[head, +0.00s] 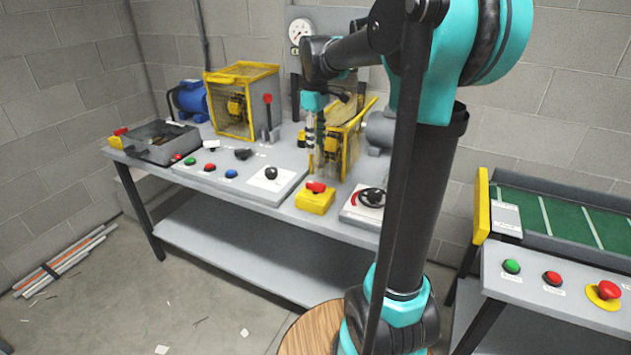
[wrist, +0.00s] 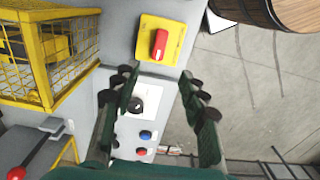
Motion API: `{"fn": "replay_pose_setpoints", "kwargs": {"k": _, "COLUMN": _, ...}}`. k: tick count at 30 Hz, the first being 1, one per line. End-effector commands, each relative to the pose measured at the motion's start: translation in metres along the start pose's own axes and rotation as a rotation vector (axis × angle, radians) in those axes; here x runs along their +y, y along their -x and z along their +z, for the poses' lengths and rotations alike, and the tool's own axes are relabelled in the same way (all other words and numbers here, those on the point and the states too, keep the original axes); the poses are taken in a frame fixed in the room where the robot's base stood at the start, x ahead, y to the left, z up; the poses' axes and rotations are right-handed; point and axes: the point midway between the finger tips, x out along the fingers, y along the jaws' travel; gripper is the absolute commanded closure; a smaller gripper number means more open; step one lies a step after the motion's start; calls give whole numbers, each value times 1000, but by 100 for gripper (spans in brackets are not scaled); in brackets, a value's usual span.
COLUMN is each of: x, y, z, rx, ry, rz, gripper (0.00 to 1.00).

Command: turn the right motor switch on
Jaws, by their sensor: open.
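A yellow switch box (head: 313,204) with a red rotary handle (head: 316,187) stands at the front of the bench, before the right yellow guard cage (head: 352,132). In the wrist view the yellow box (wrist: 149,65) and red handle (wrist: 160,43) lie beyond the fingertips. A black knob (head: 271,173) on a pale plate is left of the box. In the wrist view this knob (wrist: 137,105) shows between the fingers. No label is readable, so I cannot tell which control is the right motor switch. My gripper (head: 318,170) is open and empty above the bench, behind the box; its fingers (wrist: 158,82) spread wide.
A black handwheel (head: 372,197) is right of the box. An upright red-knobbed lever (head: 267,112) stands beside the left cage (head: 240,98). Several coloured buttons (head: 210,167) line the bench's left front. A conveyor (head: 570,215) stands at right. A wooden round (head: 308,328) is below the bench front.

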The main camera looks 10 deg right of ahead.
Motion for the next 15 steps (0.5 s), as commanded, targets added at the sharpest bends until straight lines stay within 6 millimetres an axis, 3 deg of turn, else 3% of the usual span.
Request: {"fn": "replay_pose_setpoints", "kwargs": {"k": 15, "x": 0, "y": -103, "z": 0, "rx": 1, "ry": -2, "rz": 1, "gripper": 57}}
